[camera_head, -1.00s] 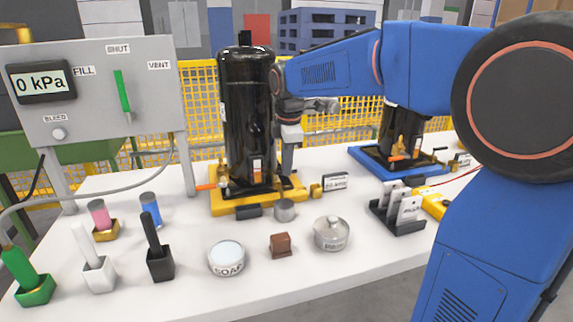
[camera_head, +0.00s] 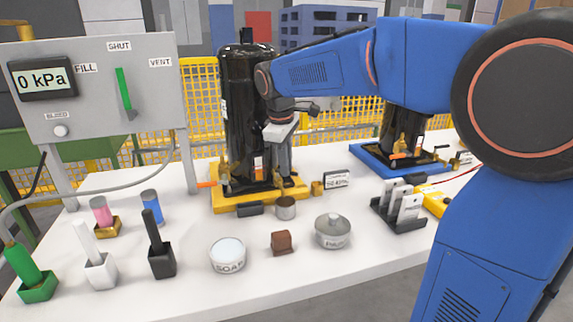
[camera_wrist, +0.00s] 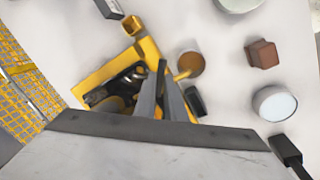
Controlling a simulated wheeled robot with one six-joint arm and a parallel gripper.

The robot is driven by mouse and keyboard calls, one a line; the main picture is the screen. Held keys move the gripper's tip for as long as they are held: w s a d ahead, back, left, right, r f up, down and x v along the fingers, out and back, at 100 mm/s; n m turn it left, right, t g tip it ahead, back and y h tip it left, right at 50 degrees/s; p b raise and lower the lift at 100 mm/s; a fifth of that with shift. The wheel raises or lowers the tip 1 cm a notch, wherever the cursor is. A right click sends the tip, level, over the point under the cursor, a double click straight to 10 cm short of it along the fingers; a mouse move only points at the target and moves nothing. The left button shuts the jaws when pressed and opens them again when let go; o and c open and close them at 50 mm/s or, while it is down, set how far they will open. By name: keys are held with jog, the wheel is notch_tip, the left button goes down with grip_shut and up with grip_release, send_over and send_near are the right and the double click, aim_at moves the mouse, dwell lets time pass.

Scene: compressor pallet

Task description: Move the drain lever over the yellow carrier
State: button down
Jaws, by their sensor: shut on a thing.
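The yellow carrier (camera_head: 262,203) stands on the white table under a tall black compressor (camera_head: 246,110). It also shows in the wrist view (camera_wrist: 100,75). My gripper (camera_head: 281,172) points down at the right front of the compressor, low over the carrier. The rest of the lever is hidden by the fingers. Brass fittings show close to the fingers in the head view.
A small metal cup (camera_head: 286,207) stands just in front of the carrier. A brown block (camera_head: 281,242), a soap dish (camera_head: 228,255) and a lidded pot (camera_head: 333,230) are nearer. A second compressor stands on a blue carrier (camera_head: 370,161) at right. The gauge panel (camera_head: 95,90) is at left.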

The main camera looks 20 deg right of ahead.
dwell(0.4)
jog(key=c, duration=1.8)
grip_release()
jog(key=shift+r, duration=0.15)
jog(key=s+r, duration=0.1)
jog(key=r, duration=0.4)
jog(key=a+r, duration=0.1)
jog(key=r, duration=0.5)
jog(key=s+a+r, duration=0.1)
jog(key=r, duration=0.4)
jog(key=shift+s+a+r, duration=0.1)
jog(key=shift+s+r, duration=0.2)
jog(key=shift+r, duration=0.1)
